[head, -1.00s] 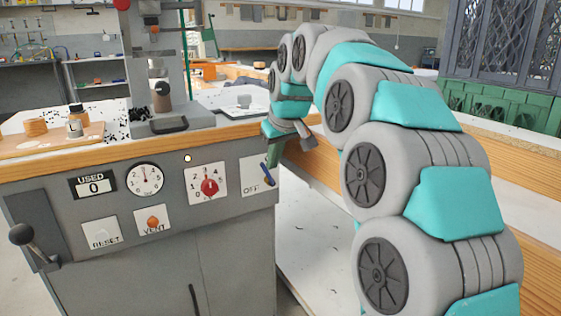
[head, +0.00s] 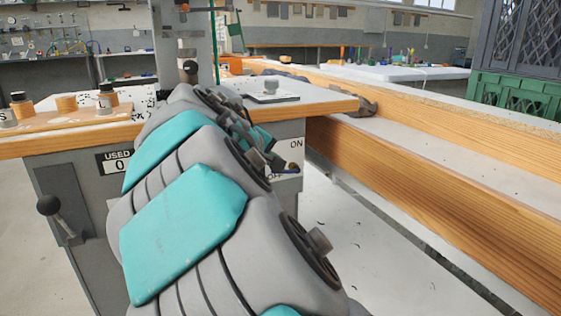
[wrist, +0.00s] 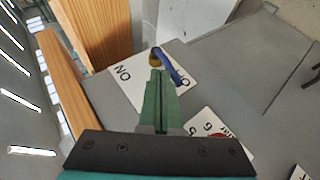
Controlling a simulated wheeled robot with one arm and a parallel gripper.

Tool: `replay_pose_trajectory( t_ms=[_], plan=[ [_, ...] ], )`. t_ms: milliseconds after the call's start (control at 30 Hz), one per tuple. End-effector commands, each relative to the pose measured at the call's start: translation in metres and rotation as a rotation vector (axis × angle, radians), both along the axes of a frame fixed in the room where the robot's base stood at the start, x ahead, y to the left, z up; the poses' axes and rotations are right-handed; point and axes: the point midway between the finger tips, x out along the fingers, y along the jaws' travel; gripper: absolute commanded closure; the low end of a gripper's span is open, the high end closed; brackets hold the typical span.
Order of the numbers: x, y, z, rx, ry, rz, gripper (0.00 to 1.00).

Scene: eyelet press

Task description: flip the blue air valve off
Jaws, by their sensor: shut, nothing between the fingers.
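The blue air valve has a blue lever (wrist: 168,66) on a brass-coloured pivot (wrist: 155,60), mounted on a white plate (wrist: 128,90) marked ON and OFF. In the wrist view the lever lies across the OFF lettering, away from ON. In the head view the lever (head: 285,171) shows small at the cabinet's right front, partly behind my arm. My gripper (wrist: 160,74) is shut and empty, its green fingertips over the plate right beside the lever and pivot. I cannot tell whether they touch the lever.
The bench's wooden edge (head: 330,105) runs above the panel. A black-knobbed lever (head: 48,206) stands at the cabinet's left. A long wooden beam (head: 420,165) lies to the right, with open floor between.

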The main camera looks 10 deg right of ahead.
Motion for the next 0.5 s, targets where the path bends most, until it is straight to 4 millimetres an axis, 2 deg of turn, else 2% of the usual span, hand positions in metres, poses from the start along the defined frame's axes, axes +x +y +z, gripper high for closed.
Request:
replay_pose_trajectory(
  t_ms=[500],
  plan=[
    [0.004, -0.012, -0.004, 0.002, 0.002, 0.000, 1.00]
  ],
)
